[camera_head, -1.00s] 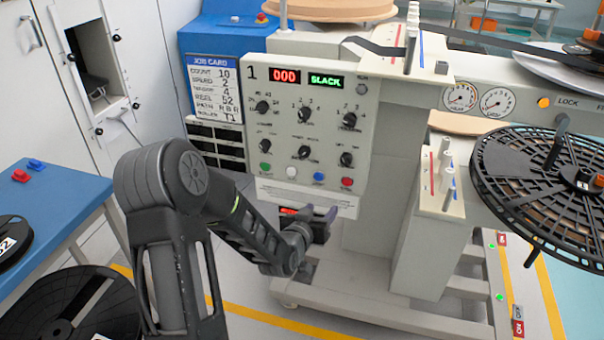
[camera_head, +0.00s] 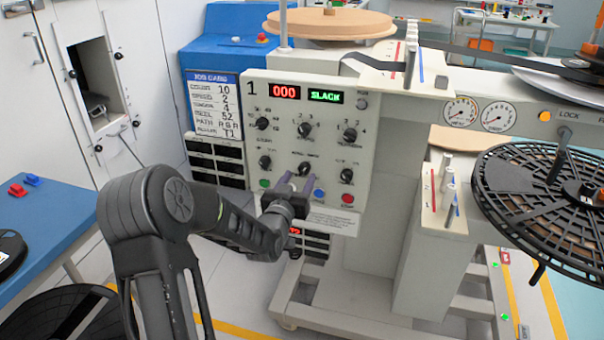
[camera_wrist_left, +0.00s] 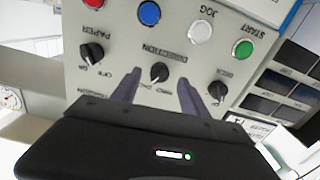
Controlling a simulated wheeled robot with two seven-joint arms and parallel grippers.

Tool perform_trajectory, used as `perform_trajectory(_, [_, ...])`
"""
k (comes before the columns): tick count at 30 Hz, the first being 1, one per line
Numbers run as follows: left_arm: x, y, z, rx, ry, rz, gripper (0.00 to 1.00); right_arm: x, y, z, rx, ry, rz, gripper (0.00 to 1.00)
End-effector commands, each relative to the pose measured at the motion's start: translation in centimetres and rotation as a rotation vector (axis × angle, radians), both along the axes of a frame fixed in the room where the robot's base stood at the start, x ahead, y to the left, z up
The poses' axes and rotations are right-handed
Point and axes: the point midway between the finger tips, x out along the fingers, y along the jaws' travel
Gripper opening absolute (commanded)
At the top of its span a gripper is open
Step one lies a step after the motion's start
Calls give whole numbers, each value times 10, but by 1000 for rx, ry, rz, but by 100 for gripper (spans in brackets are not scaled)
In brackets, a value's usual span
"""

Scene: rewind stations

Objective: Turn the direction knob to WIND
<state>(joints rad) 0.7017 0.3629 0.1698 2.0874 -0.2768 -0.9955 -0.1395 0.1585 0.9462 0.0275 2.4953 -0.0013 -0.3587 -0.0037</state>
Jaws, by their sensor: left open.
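The direction knob (camera_head: 305,168) is the black middle knob in the lower row of the grey control panel (camera_head: 368,120). It also shows in the upside-down wrist view (camera_wrist_left: 159,72), under the word DIRECTION; I cannot read its position labels clearly. My left gripper (camera_head: 294,181) is open in front of the panel, just below the knob in the head view. In the wrist view its two fingertips stand on either side of the knob, apart from it. Nothing is held. My right gripper is not in view.
Beside it are two more lower knobs (camera_head: 265,162) (camera_head: 347,175). Blue (camera_head: 319,194), red (camera_head: 347,198) and green (camera_head: 264,183) buttons sit below; a white button (camera_wrist_left: 201,32) shows in the wrist view. The display (camera_head: 325,97) reads SLACK. A black reel (camera_head: 500,190) is at right.

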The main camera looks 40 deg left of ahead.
Motion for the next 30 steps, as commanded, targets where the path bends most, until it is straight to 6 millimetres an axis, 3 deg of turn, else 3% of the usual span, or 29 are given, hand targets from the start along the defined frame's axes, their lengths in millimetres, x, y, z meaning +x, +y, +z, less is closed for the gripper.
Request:
perform_trajectory(6, [27,9,0,-2,-2,0,52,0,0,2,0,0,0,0])
perform_trajectory(17, [32,11,0,-1,1,0,51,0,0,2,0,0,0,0])
perform_trajectory(30, [32,11,0,-1,1,0,15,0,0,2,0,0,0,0])
